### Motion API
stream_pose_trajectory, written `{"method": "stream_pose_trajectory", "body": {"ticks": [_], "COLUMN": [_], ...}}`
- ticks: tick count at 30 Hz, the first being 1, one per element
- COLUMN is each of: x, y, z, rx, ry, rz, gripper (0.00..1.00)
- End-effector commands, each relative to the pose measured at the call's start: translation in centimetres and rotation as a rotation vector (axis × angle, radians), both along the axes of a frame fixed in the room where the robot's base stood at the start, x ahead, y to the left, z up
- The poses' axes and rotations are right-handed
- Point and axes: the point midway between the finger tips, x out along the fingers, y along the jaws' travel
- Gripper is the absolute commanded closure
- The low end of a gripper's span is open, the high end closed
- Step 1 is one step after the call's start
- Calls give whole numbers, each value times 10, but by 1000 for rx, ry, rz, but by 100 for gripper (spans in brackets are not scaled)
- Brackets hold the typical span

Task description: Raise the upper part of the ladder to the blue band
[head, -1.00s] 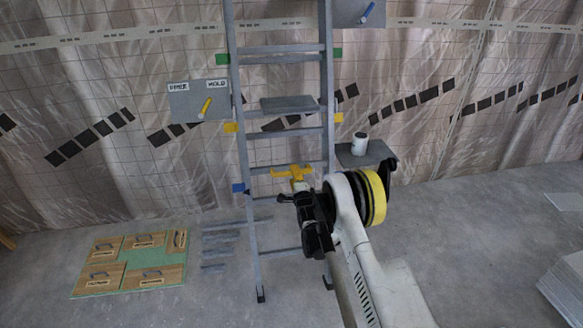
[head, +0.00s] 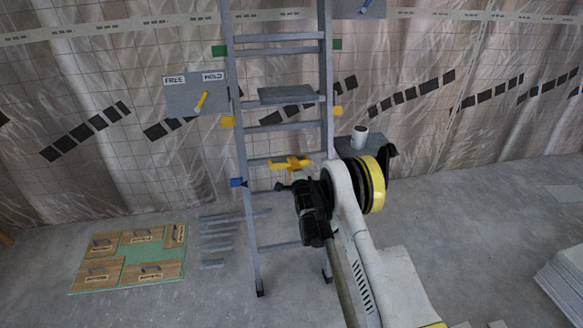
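The grey ladder (head: 243,150) stands upright in front of the curtained wall. Blue (head: 237,182), yellow (head: 228,121) and green (head: 219,50) marks sit at rising heights on its left rail. A yellow handle (head: 291,163) lies across a low rung. My gripper (head: 293,186) is dark and sits just below and in front of that handle. Its fingers are small and partly hidden, so I cannot tell whether they are open or touch the handle. A yellow lever (head: 202,101) on a grey plate labelled FREE and HOLD leans toward HOLD.
A grey shelf platform (head: 287,94) juts from the ladder. A white cup (head: 359,136) stands on a dark stand (head: 377,149) to the right. A green board (head: 155,254) with wooden panels and grey strips (head: 218,237) lie on the floor at left. Floor at right is mostly clear.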

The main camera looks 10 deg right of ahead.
Motion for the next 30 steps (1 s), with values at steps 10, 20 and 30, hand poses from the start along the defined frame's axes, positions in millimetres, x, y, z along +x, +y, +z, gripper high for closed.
{"method": "stream_pose_trajectory", "body": {"ticks": [10,20,30], "x": [0,-1,-54], "y": [0,0,0], "z": [2,1,7], "rx": [0,0,0], "ry": [-5,-3,-4], "rz": [0,0,0], "gripper": [59,59,59]}}
